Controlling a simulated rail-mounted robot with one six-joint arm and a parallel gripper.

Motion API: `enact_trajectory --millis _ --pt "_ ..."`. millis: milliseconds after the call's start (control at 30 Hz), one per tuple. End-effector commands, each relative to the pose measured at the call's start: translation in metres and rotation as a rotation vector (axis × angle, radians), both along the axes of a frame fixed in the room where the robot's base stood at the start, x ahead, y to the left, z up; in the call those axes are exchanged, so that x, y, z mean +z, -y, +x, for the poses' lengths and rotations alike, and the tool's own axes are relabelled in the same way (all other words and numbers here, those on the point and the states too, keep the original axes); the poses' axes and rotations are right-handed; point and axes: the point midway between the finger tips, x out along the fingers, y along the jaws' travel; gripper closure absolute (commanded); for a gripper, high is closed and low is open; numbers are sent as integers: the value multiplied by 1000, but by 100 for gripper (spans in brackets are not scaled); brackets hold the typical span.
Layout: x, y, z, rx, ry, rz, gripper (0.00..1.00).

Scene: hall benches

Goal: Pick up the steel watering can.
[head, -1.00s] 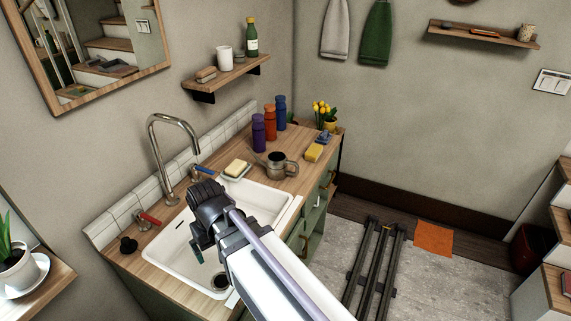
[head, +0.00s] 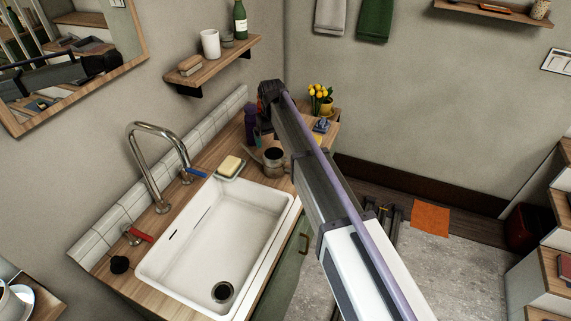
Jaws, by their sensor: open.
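The steel watering can (head: 273,166) stands on the wooden counter just beyond the sink's far right corner. Its dark round opening faces up, and my arm passes close to its right side in the picture. My gripper (head: 265,133) is at the far end of the arm, seen small and partly hidden by my wrist. It is open and appears just above and behind the can in the picture. I cannot tell how far it is from the can, but it is not around it.
The purple bottle (head: 250,122) stands behind the can; other bottles are mostly hidden by my arm. A soap dish with yellow soap (head: 231,164) sits left of the can. The white sink (head: 190,255) is empty. Yellow flowers (head: 320,93) stand at the counter's far end.

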Motion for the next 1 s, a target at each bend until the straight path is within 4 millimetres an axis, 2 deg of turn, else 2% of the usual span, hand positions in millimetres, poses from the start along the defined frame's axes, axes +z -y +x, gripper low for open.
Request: enact_trajectory --millis 33,133,200,367,633,900,1000 --pt "-21 0 0 -1 0 0 0" --pt "-42 0 0 -1 0 0 0" --pt "-49 0 0 -1 0 0 0" --pt "-48 0 0 -1 0 0 0" --pt "-98 0 -1 -2 0 0 0" --pt "-96 0 -1 -2 0 0 0" --pt "-96 0 -1 -2 0 0 10"
